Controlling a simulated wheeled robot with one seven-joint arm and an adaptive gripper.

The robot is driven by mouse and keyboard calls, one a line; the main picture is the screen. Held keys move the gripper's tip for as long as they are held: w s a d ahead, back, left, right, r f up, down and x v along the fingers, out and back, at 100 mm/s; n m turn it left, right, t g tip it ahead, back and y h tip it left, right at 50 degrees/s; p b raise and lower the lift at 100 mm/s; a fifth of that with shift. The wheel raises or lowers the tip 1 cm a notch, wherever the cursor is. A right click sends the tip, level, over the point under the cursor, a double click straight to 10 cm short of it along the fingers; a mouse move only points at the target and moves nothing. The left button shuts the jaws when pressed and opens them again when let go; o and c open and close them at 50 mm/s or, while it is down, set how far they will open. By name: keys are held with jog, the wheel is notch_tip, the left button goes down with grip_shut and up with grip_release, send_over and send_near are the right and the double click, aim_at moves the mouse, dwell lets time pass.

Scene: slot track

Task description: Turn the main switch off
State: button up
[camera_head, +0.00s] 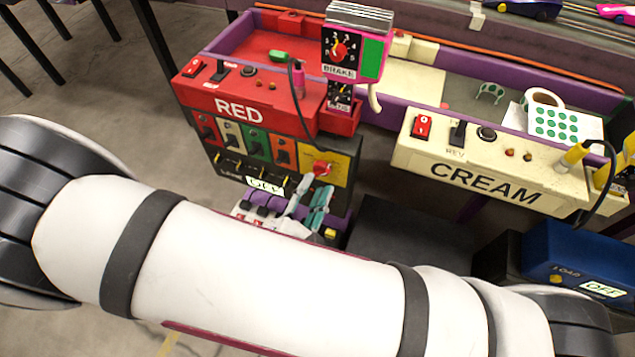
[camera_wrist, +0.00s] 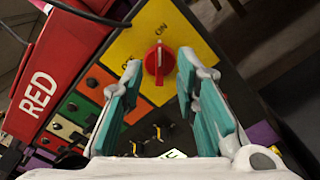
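The main switch is a red rotary knob (camera_wrist: 158,62) on a yellow panel (camera_wrist: 115,48) marked ON and OFF. In the wrist view its white mark points toward the ON label. In the head view the knob (camera_head: 322,169) sits at the lower right of the red unit's front. My gripper (camera_wrist: 160,72) is open, with its teal-padded fingers on either side of the knob in the wrist view. In the head view my gripper (camera_head: 311,190) is just below the knob, and nothing is between the fingers. I cannot tell whether either finger touches the knob.
A cream unit (camera_head: 490,170) stands to the right. A blue box (camera_head: 575,262) marked LOAD shows OFF at the lower right.

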aim_at(321, 171)
jog(key=shift+x, duration=1.25)
grip_shut()
